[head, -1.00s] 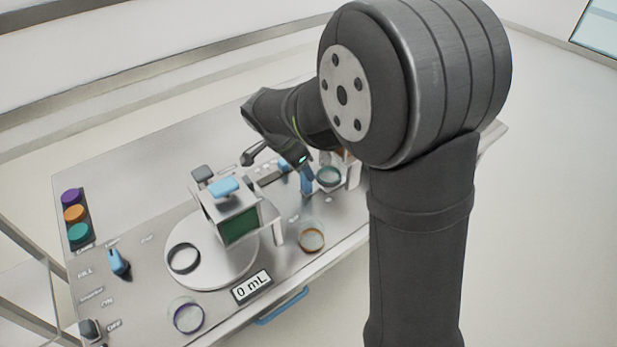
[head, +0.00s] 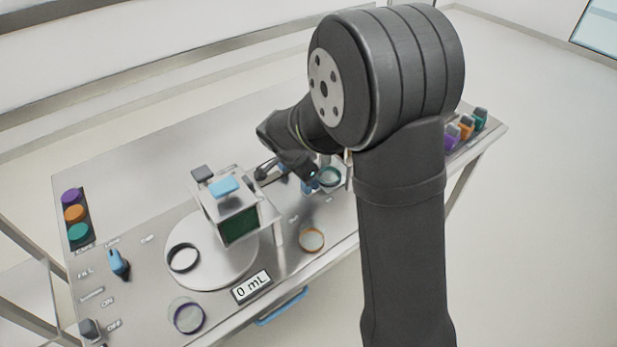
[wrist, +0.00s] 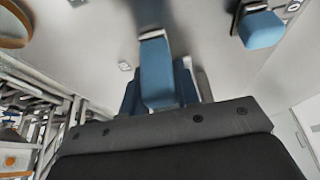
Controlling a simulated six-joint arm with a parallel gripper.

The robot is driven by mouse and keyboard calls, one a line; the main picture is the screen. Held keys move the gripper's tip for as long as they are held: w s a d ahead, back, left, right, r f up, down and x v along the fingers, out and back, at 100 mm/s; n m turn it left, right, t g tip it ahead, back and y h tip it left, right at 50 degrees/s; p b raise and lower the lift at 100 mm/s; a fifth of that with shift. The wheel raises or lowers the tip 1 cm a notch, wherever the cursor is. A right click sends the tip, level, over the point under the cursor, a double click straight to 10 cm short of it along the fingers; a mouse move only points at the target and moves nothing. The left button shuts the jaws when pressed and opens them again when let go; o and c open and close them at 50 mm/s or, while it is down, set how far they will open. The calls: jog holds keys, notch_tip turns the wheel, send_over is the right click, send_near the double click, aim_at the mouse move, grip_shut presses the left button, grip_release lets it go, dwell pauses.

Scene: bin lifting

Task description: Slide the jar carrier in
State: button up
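A jar with a teal rim (head: 329,176) stands right beside my gripper (head: 312,178) in the head view, near the back right of the bench. I cannot make out which part is the jar carrier; it may be under that jar, partly hidden by my arm. In the wrist view a blue upright handle (wrist: 158,72) stands in front of the dark gripper body, with blue pieces on either side of its base. My gripper is low over the bench at this handle. Whether its fingers are closed on it is not clear.
A boxed unit with a green window (head: 240,226) stands by a round white plate (head: 215,275). An orange-rimmed jar (head: 311,239) and a purple-rimmed jar (head: 187,317) stand toward the front. Another blue knob (wrist: 262,28) sits beside a dark slot.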

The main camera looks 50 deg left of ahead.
aim_at(320, 183)
jog(key=shift+w, duration=1.9)
grip_shut()
jog(key=o, duration=1.1)
grip_release()
jog(key=shift+w, duration=0.1)
jog(key=v, duration=1.7)
jog(key=shift+s+r, duration=0.15)
jog(key=shift+s, duration=0.05)
jog(key=x, duration=1.7)
jog(key=shift+f, duration=0.2)
